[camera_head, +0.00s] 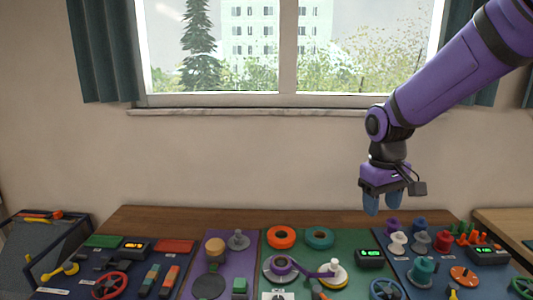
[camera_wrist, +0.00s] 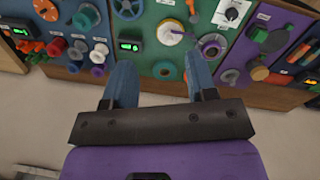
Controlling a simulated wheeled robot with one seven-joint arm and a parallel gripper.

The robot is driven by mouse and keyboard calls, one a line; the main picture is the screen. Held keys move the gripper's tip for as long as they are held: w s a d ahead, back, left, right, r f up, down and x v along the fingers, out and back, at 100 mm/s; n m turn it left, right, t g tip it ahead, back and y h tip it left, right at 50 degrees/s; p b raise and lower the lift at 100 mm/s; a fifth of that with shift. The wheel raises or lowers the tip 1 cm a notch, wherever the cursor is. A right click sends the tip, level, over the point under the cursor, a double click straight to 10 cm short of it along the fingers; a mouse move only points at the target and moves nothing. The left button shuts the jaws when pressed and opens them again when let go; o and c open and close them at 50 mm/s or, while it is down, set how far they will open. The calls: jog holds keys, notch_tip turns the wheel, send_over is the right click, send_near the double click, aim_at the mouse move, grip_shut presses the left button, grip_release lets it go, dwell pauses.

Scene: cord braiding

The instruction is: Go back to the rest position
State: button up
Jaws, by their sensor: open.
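My gripper (camera_head: 383,206) hangs from my purple arm at the right of the head view, in the air above the back right of the workbench. Its two blue fingers point down and stand apart, with nothing between them. In the wrist view my gripper (camera_wrist: 162,88) shows its two blue fingers spread wide, with the green board beyond them. My gripper touches none of these.
Colored spools (camera_head: 398,243) and orange pegs (camera_head: 466,236) stand on the right board, below my gripper. Orange (camera_head: 281,237) and teal (camera_head: 319,238) rings lie at the back of the green board. A grey bin (camera_head: 40,251) stands at left. The air before the wall is clear.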

jog(key=s+d+r+m+t, duration=0.1)
jog(key=s+r, duration=0.4)
jog(key=s, duration=0.5)
jog(key=s+d+r+m+t, duration=0.2)
jog(key=s+d+r+t, duration=0.2)
jog(key=s, duration=0.7)
jog(key=shift+r+t+y, duration=0.3)
jog(key=shift+r+y, duration=0.1)
jog(key=shift+r, duration=0.55)
